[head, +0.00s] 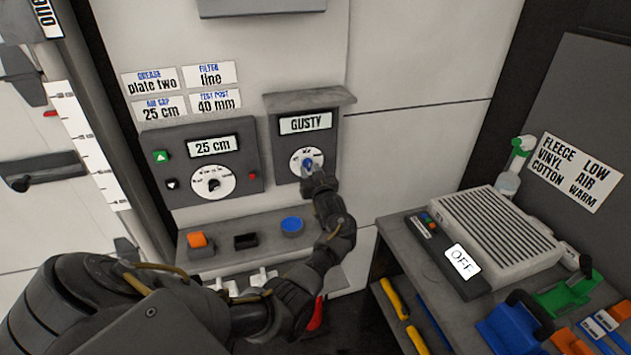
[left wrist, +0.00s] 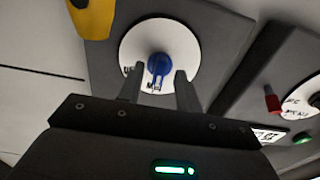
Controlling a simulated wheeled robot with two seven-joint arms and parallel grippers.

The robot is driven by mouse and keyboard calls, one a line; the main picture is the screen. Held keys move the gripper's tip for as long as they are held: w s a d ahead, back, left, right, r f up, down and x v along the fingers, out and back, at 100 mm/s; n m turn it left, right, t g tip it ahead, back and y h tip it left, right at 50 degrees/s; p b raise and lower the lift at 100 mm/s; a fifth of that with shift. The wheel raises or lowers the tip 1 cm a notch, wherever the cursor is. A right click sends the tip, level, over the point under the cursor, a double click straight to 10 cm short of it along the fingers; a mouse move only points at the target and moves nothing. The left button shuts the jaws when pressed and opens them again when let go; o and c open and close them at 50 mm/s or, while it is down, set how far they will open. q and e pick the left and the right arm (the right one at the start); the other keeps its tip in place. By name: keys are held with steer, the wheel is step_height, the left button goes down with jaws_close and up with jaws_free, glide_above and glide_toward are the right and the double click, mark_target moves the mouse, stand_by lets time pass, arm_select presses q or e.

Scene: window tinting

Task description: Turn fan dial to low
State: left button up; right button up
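The fan dial is a blue knob (head: 308,163) on a round white face under a display reading GUSTY (head: 305,123). In the left wrist view the blue knob (left wrist: 159,66) points down toward my gripper, over partly hidden lettering on the white face (left wrist: 190,48). My left gripper (head: 309,172) is in front of the dial. In the left wrist view its two fingers (left wrist: 158,80) stand apart, one on each side of the knob, with visible gaps. I cannot tell how deep they reach around it. My right gripper is out of view.
Left of the dial is a panel reading 25 cm (head: 212,147) with its own knob. A shelf below holds orange, black and blue (head: 292,225) pieces. At right, a grey grilled unit (head: 490,235) with an OFF label sits on a bench among tools. A hood overhangs the dial panel.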

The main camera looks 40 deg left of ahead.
arm_select(q)
steer(key=b+v, duration=0.2)
steer(key=v, duration=0.7)
steer(key=shift+s+d, duration=0.25)
steer(key=shift+d, duration=0.05)
